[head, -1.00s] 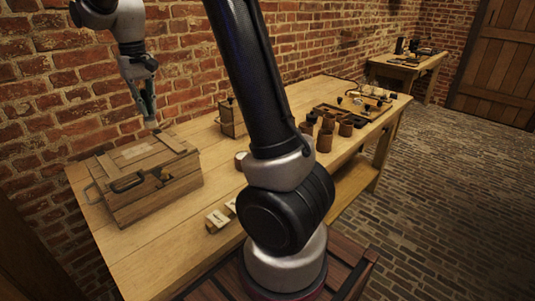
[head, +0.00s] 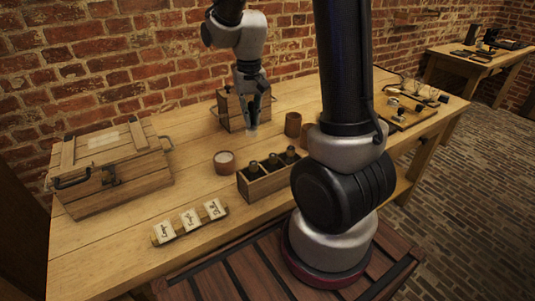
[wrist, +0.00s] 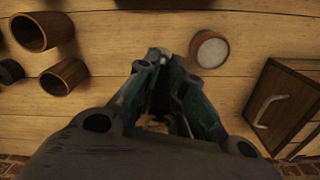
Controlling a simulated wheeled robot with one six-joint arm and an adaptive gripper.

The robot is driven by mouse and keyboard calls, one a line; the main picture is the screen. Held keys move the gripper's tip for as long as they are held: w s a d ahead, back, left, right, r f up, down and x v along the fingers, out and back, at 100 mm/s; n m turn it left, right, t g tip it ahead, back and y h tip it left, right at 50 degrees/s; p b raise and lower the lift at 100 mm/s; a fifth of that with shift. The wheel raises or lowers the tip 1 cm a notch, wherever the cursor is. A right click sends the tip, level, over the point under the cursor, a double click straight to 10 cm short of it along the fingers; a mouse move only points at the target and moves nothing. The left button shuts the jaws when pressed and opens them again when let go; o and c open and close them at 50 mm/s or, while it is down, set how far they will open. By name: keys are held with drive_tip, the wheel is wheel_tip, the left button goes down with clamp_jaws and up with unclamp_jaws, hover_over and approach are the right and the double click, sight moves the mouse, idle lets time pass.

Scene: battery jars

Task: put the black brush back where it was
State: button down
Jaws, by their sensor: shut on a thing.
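My gripper (head: 253,112) hangs over the back of the bench, in front of a small wooden box. Its fingers point down and are closed on a small pale thing (head: 252,128), too small and blurred to identify. In the wrist view the teal-dark fingers (wrist: 158,60) come together at their tips, and most of what they hold is hidden. I cannot make out a black brush with certainty. A tray (head: 396,120) at the bench's right end bears several small tools, some with dark ends.
A large wooden chest (head: 115,170) stands left. A white-filled cup (head: 224,162), a rack of dark bottles (head: 248,187) and a rack of white cards (head: 163,238) lie nearer. The small box (head: 228,112) is behind my gripper; brown cups (head: 293,124) stand right of it.

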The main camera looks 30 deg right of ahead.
drive_tip(key=shift+w+d+f, duration=0.15)
drive_tip(key=shift+d+f, duration=0.05)
drive_tip(key=shift+d, duration=0.05)
drive_tip(key=f, duration=0.9)
drive_tip(key=shift+w+a+f, duration=0.1)
drive_tip(key=shift+w+f, duration=0.1)
drive_tip(key=shift+f, duration=0.2)
drive_tip(key=shift+f, duration=0.15)
drive_tip(key=c, duration=1.5)
unclamp_jaws()
wheel_tip(320, 180, up, 12)
drive_tip(key=shift+r, duration=0.1)
drive_tip(key=s+r+n+t, duration=0.1)
drive_tip(key=s+r, duration=0.3)
drive_tip(key=s, duration=0.2)
drive_tip(key=s+d+r+n+t, duration=0.1)
drive_tip(key=s+r, duration=0.3)
drive_tip(key=s, duration=0.3)
drive_tip(key=s+r+n+t, duration=0.1)
drive_tip(key=s+r+t, duration=0.1)
drive_tip(key=s+r, duration=0.3)
drive_tip(key=shift+s+d+r, duration=0.1)
drive_tip(key=shift+s+d, duration=0.15)
drive_tip(key=shift+s, duration=0.6)
